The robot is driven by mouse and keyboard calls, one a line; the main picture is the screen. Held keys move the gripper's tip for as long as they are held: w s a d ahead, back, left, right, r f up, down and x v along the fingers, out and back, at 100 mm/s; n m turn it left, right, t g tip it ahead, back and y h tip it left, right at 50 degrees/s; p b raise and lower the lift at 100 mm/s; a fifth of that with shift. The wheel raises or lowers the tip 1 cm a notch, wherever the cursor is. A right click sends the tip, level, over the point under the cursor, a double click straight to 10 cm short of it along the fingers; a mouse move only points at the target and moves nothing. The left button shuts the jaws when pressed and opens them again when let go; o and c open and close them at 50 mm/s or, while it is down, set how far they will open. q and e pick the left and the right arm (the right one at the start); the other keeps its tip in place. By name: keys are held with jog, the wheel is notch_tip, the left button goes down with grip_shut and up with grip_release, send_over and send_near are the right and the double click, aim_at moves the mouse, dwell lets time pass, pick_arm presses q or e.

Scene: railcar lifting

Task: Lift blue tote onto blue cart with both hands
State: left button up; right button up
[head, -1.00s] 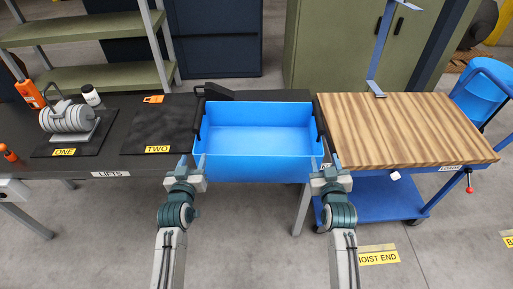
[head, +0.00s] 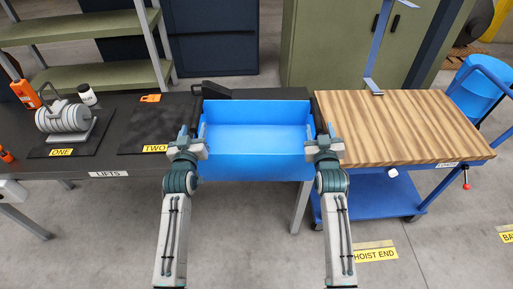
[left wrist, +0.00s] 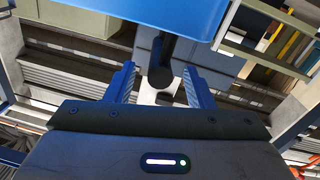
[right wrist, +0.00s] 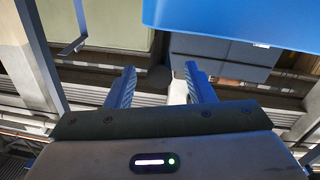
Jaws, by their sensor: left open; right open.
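The blue tote (head: 255,165) sits at the right end of the dark bench, upright and empty-looking, beside the cart. It has a dark handle bar along each side. The blue cart (head: 372,193) with its striped wooden top (head: 400,125) stands right of the tote. My left gripper (head: 187,140) is open at the tote's left side, near that handle. My right gripper (head: 324,142) is open at the right side. In the left wrist view a dark handle (left wrist: 160,65) shows between and beyond the open fingers. In the right wrist view the tote (right wrist: 240,20) is above the fingers.
A black mat marked TWO (head: 150,130) lies left of the tote. A grey roller on mat ONE (head: 64,120), a white bottle and orange items stand further left. A blue post (head: 378,45) rises behind the cart top, whose surface is clear.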

aim_at(195, 119)
pick_arm(q)
jog(key=shift+w, duration=2.05)
pick_arm(e)
jog(key=shift+w, duration=2.05)
pick_arm(q)
grip_shut()
pick_arm(e)
grip_shut()
pick_arm(q)
jog(key=shift+r, duration=0.3)
pick_arm(e)
jog(key=shift+r, duration=0.3)
